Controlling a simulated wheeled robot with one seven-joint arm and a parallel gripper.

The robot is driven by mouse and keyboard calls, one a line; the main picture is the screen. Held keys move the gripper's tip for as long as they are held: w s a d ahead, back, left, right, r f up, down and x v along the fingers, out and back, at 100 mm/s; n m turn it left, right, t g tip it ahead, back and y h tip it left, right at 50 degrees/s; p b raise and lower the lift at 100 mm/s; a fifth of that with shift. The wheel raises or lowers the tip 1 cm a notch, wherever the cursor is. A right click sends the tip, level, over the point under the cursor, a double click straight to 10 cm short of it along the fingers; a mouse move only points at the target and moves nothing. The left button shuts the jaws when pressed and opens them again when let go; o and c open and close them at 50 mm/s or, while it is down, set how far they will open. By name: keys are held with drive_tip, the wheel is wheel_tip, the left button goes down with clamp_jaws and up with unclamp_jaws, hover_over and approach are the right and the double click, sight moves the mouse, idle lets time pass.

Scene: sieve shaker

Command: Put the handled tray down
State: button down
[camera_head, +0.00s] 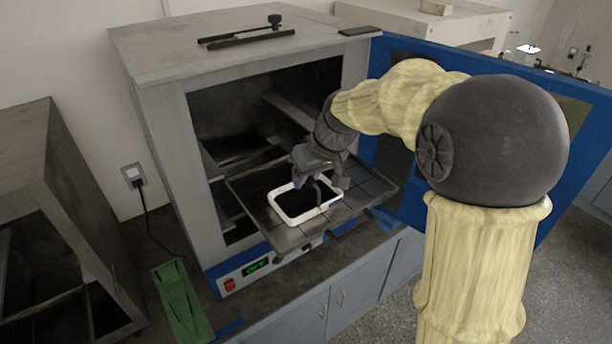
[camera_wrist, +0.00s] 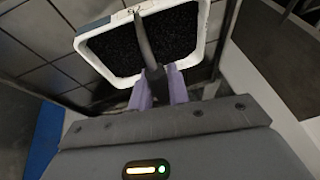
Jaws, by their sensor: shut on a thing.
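The handled tray (camera_head: 292,221) is a white-rimmed rectangular pan filled with dark granular material, with a grey handle arching over it. It is over the oven's pulled-out dark shelf (camera_head: 250,194); I cannot tell whether it touches. My gripper (camera_head: 308,178) is shut on the handle from above, its purple fingers partly hidden by the wrist. In the wrist view, the fingers (camera_wrist: 158,90) pinch the handle (camera_wrist: 143,42) beside the tray (camera_wrist: 203,28), with the shelf's gridded surface (camera_wrist: 40,48) behind it.
The grey oven (camera_head: 165,120) stands open, its blue door (camera_head: 575,165) swung out to the right behind my arm. A green bracket-like piece (camera_head: 180,300) lies on the bench at lower left. A dark open cabinet (camera_head: 60,220) stands at far left. Bare shelf surrounds the tray.

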drive_tip(key=shift+f, duration=0.1)
drive_tip(key=c, duration=1.3)
unclamp_jaws()
drive_tip(key=shift+w, duration=0.1)
drive_tip(key=shift+c, duration=0.2)
drive_tip(key=b+v, duration=0.2)
drive_tip(key=v, duration=1)
drive_tip(key=shift+d, duration=0.1)
